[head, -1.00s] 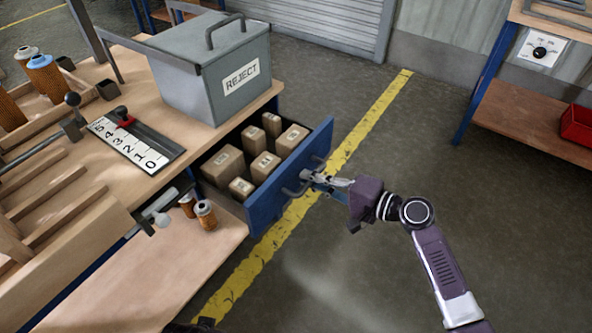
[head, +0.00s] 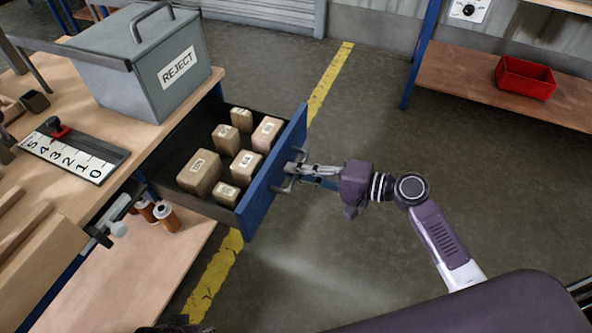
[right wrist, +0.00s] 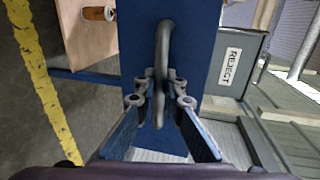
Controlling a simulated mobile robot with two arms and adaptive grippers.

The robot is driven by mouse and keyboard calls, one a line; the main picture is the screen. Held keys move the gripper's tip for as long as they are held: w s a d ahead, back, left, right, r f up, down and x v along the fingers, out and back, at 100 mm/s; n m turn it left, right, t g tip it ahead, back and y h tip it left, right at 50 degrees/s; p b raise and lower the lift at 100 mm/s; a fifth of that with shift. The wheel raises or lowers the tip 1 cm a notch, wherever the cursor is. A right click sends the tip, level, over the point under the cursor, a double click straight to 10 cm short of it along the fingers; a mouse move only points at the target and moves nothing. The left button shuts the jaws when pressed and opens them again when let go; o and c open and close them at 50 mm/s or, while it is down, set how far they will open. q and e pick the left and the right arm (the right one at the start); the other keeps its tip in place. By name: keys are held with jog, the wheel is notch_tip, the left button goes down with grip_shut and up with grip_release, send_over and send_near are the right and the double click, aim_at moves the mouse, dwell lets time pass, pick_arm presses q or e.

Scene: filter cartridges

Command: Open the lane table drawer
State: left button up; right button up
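The blue-fronted drawer (head: 272,180) of the lane table (head: 150,150) stands well out from under the tabletop, with several labelled cardboard boxes inside. Its grey bar handle (head: 281,188) is on the outer face. My right gripper (head: 296,169) is at this handle, reaching in from the right. In the right wrist view its two fingers (right wrist: 161,90) lie on either side of the handle bar (right wrist: 163,45), close around it, against the blue drawer front (right wrist: 188,40). My left gripper is not in view.
A grey REJECT bin (head: 150,65) stands on the tabletop above the drawer. A numbered strip (head: 70,157) lies nearby. A shelf with a red bin (head: 525,78) is at the right. The floor before the drawer is clear.

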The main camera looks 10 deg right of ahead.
jog(key=o, duration=0.4)
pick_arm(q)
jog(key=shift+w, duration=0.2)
pick_arm(e)
jog(key=v, duration=1.2)
